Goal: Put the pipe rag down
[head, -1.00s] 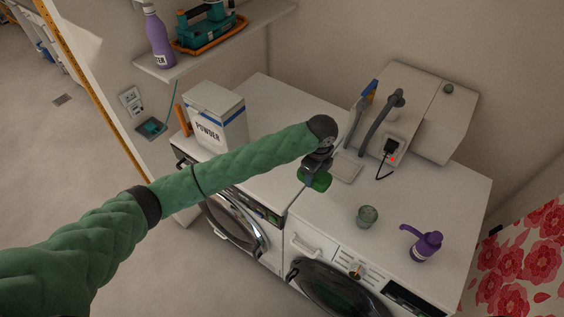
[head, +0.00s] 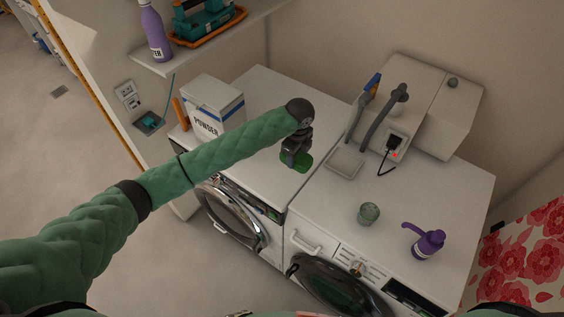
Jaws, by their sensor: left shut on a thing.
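My left gripper (head: 296,153) reaches in from the left in the head view and hangs over the white top of the left machine (head: 270,95), close to the seam with the right machine. It is shut on a small green thing (head: 302,162), which seems to be the pipe rag. The gripper hides part of it. I cannot tell whether the rag touches the top or hangs just above it. My right gripper is not in view.
A white powder box (head: 216,105) stands left of the gripper. A grey tray (head: 345,162), a beige unit with pipes (head: 425,105), a small green jar (head: 368,213) and a purple pump bottle (head: 426,243) are to the right. A shelf (head: 168,62) holds a purple bottle (head: 156,32).

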